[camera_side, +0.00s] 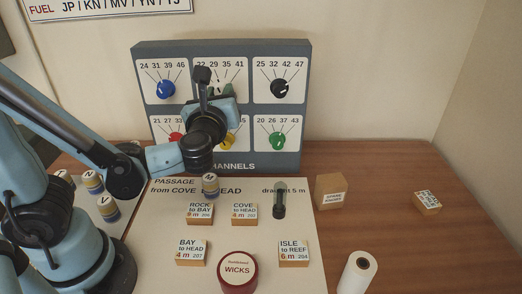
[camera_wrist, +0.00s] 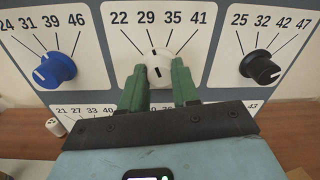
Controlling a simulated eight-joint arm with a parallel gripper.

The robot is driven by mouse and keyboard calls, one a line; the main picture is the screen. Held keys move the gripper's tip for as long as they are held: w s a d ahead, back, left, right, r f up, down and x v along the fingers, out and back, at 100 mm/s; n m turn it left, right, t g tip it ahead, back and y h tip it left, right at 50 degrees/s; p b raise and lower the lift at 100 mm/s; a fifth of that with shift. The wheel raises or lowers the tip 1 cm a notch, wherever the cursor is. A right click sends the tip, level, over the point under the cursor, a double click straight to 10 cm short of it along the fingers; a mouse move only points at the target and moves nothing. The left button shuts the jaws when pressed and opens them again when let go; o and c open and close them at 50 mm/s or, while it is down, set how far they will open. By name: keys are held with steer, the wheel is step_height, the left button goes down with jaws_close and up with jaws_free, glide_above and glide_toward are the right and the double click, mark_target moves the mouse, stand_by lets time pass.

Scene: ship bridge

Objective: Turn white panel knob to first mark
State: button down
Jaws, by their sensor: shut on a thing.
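The white knob (camera_wrist: 159,62) sits in the top middle dial of the panel, under the numbers 22, 29, 35 and 41. A short dark line on its face stands about upright in the wrist view; I cannot tell exactly which mark it meets. My gripper (camera_wrist: 159,72) is shut on the white knob, with one green finger on each side of it. In the side view my gripper (camera_side: 220,90) reaches up to the panel (camera_side: 305,110) and hides most of the knob and the dial's lower part.
A blue knob (camera_side: 166,89) is left and a black knob (camera_side: 281,88) right of the dial. A green knob (camera_side: 277,140) is lower right; my arm partly covers the red and yellow knobs. Labelled blocks (camera_side: 244,213) and a WICKS tin (camera_side: 237,270) stand before the panel.

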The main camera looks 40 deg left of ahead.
steer(key=shift+n, duration=3.9)
steer(key=c, duration=0.8)
jaws_free()
steer(key=v, duration=1.2)
steer(key=shift+d+f, duration=0.15)
steer(key=shift+f, duration=0.05)
